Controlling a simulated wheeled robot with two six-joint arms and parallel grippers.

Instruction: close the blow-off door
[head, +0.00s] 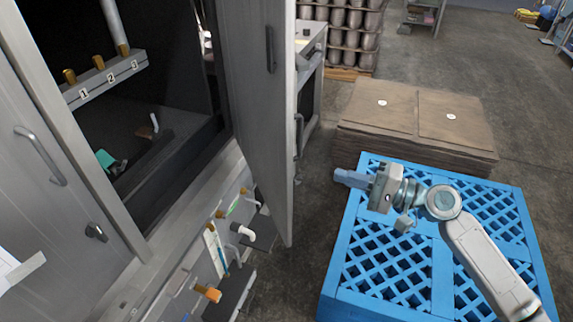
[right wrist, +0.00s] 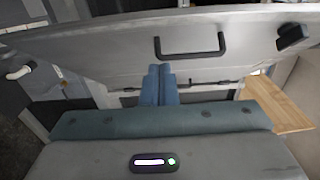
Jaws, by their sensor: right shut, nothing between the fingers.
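The blow-off door (head: 262,130) stands open in the head view, swung out from the right side of the cabinet's dark opening. In the right wrist view the door panel (right wrist: 110,50) spans the upper picture, with a dark handle (right wrist: 190,46) on it. My right gripper (head: 342,178) is right of the door, above the blue pallet, pointing left toward it. Its blue fingers (right wrist: 159,75) are together and empty. In the head view a gap shows between the fingertips and the door. My left gripper is not in view.
The cabinet's left door (head: 40,190) has a grey handle. Nozzles numbered 1 to 3 (head: 100,75) sit inside the opening. Valves and hoses (head: 225,240) line the lower front. A blue pallet (head: 350,285) and stacked brown sheets (head: 390,125) stand right; bare floor lies between door and pallet.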

